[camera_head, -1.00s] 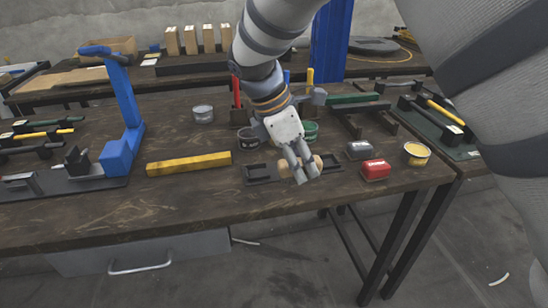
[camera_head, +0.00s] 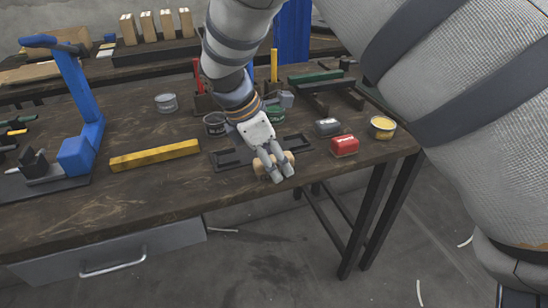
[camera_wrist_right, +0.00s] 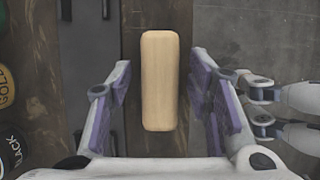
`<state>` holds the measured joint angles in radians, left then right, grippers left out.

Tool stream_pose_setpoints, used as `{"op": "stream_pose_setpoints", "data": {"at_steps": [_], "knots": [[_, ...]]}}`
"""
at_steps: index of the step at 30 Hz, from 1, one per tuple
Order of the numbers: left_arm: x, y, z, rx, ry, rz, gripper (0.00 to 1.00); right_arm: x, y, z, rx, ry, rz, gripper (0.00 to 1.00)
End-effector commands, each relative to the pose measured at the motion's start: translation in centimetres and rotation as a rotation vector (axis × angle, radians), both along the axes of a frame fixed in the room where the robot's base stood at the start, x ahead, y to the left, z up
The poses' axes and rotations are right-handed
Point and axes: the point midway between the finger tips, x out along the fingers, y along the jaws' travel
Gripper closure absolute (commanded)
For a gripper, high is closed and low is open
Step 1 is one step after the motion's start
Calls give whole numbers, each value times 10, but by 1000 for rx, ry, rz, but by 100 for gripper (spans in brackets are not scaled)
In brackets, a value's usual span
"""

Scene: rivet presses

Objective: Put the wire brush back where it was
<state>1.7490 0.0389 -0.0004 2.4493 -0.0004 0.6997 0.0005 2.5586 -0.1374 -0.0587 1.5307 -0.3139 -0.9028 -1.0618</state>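The wire brush shows as a plain wooden block (camera_wrist_right: 160,80) between the fingers in the right wrist view; its bristles are hidden. In the head view the brush (camera_head: 263,168) lies at the table's front edge, just in front of a shallow dark tray (camera_head: 222,159). My right gripper (camera_head: 279,173) is over the brush with its fingers on either side. In the right wrist view a gap shows between the brush and each finger, so the gripper (camera_wrist_right: 160,65) looks open. My left gripper is not in view.
A yellow bar (camera_head: 155,155) lies left of the tray. A red block (camera_head: 344,146), a dark grey block (camera_head: 327,127) and a yellow tin (camera_head: 382,127) stand to the right. Cans stand behind the tray. A blue press (camera_head: 78,110) stands at the left.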

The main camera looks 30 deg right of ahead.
Motion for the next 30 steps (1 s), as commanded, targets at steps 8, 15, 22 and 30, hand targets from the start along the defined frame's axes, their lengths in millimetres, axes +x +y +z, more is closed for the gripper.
{"op": "stream_pose_setpoints", "data": {"at_steps": [8, 15, 22, 30], "knots": [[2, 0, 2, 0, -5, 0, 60, 3, 8, 25, 1, -6, 1, 54], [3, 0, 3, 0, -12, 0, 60, 9, 33, 85, 1, -5, 1, 54], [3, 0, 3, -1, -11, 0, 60, 11, 45, 113, 0, 0, 0, 54], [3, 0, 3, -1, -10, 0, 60, 11, 45, 114, 0, 2, 0, 54]]}}
